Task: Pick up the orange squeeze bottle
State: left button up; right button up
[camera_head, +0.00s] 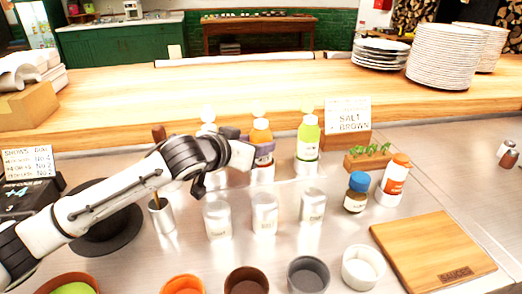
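The orange squeeze bottle (261,132) stands upright at the back of the steel counter, between a pale bottle (208,118) and a green squeeze bottle (307,141). It has a pale cap, and a dark band crosses its middle. My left arm reaches in from the left, and its gripper (250,155) is at the orange bottle's left side, partly overlapping its lower body. The fingertips are too small and blended with the bottle to tell whether they are open, shut or touching it. My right gripper does not show.
Several metal canisters (264,213) stand in front of the bottles. A blue-capped jar (357,193), a white-and-orange bottle (393,182) and a cutting board (433,249) are at right. Bowls (308,275) line the front edge. Stacked plates (443,57) stand on the wooden ledge (240,90).

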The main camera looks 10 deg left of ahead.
pick_arm(q)
notch_tip(320, 180, up, 10)
jog(key=shift+r, duration=0.1)
jog(key=shift+o, duration=1.1)
jog(key=shift+c, duration=1.1)
